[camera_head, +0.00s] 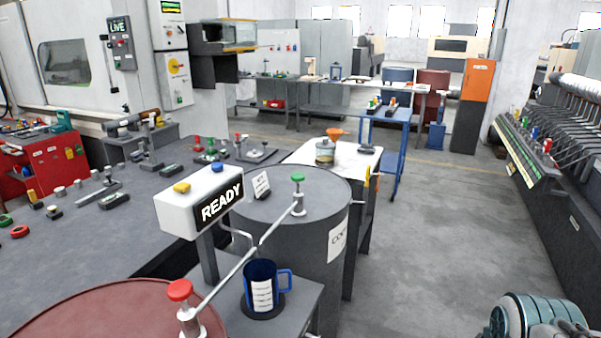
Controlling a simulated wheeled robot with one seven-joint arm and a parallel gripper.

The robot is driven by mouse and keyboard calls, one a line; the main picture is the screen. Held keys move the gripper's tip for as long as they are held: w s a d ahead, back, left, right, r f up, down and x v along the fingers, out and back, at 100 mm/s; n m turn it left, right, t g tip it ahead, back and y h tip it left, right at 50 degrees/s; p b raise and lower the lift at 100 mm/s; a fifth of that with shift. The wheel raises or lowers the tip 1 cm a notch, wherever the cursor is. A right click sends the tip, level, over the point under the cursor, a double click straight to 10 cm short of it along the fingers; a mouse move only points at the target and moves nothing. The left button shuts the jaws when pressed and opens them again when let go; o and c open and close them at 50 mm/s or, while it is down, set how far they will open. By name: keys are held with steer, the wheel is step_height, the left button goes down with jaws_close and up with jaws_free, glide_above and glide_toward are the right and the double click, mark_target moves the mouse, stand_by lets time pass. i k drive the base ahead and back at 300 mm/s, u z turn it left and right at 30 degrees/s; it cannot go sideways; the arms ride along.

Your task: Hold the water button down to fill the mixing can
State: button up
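A white dispenser box (190,208) stands on a dark post and its dark display reads "READY". On its top are a yellow button (181,187) and a blue button (217,167); I see no label naming either as water. A blue can (262,280) with a handle and a white marked strip stands upright on a dark round pad (262,307), on a small grey stand (301,300) below the box. I cannot see what is inside the can. My gripper is not in view.
A grey barrel (293,230) with a green-topped valve (298,180) stands behind the can. A red barrel (95,315) with a red-topped valve (180,290) is at the front left. Thin pipes run between them.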

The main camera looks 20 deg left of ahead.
mark_target(217, 167)
steer(key=i, duration=1.7)
steer(key=u, duration=1.75)
